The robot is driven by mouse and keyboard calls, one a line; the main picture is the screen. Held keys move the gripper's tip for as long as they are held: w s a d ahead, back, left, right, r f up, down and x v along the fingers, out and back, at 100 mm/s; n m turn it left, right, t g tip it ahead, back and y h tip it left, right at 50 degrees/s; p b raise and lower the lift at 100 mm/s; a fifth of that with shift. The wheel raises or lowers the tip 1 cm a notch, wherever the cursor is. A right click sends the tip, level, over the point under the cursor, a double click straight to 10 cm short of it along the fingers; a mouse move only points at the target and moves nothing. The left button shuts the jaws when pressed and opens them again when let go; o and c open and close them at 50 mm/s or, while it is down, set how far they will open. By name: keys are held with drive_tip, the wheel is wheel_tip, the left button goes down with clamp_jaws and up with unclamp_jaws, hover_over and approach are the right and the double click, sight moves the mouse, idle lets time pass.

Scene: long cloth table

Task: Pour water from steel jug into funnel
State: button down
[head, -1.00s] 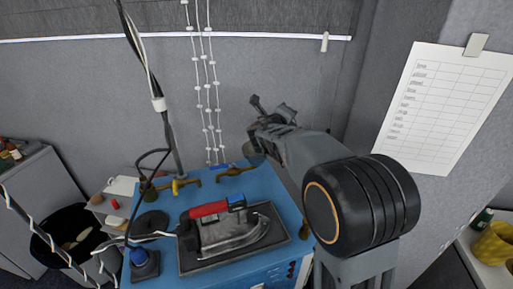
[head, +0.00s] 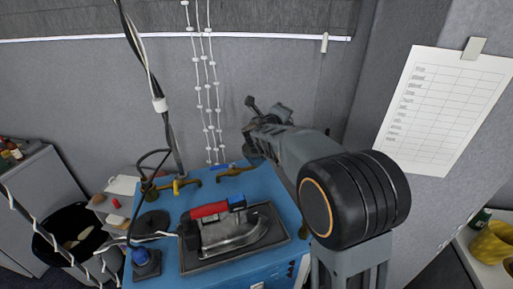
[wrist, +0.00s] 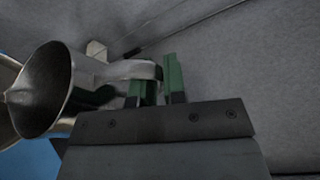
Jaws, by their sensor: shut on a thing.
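The steel jug (wrist: 41,92) is at the left of the wrist view, its open mouth and spout turned toward the camera and its inside dark. I cannot see any water in it. Its handle (wrist: 135,69) runs right to the green fingertips of my gripper (wrist: 162,82), which is shut on it. In the head view my gripper's end (head: 254,128) is above the back of the blue cabinet, and my own arm hides most of the jug there. I cannot make out the funnel for certain; a metallic edge (wrist: 6,122) shows behind the jug at the left border.
A blue cabinet (head: 180,222) bears an iron (head: 228,232) on a dark tray, brass taps (head: 187,184) and a cable pole. A black bin (head: 72,228) stands left.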

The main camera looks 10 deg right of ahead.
drive_tip(key=shift+w+a+r+n+h+p, duration=0.3)
drive_tip(key=shift+a+r+n+p, duration=0.15)
drive_tip(key=shift+a+n+p, duration=0.35)
idle(1.0)
drive_tip(key=shift+w+a+r, duration=0.1)
drive_tip(key=shift+a+r, duration=0.05)
drive_tip(key=shift+a, duration=0.05)
idle(0.8)
drive_tip(key=d+b, duration=0.1)
drive_tip(key=s+d+f+m+b, duration=0.1)
drive_tip(key=d+f+m+b, duration=0.1)
drive_tip(key=shift+s+d+f+b, duration=0.1)
drive_tip(key=shift+s+d+b, duration=0.2)
drive_tip(key=shift+d+b, duration=0.1)
drive_tip(key=shift+s+d+y, duration=0.1)
drive_tip(key=shift+d+y, duration=0.1)
drive_tip(key=shift+y, duration=0.2)
drive_tip(key=shift+s+d+f+m+g+y+b, duration=0.15)
drive_tip(key=shift+d+f+m+b, duration=0.15)
drive_tip(key=shift+d+m, duration=0.2)
drive_tip(key=shift+s+d+f+m+g+y+b, duration=0.15)
drive_tip(key=shift+d+f+m+b, duration=0.15)
drive_tip(key=shift+d+m, duration=0.15)
drive_tip(key=shift+s+d+m, duration=0.15)
drive_tip(key=shift+d+m, duration=0.15)
drive_tip(key=shift+m, duration=0.15)
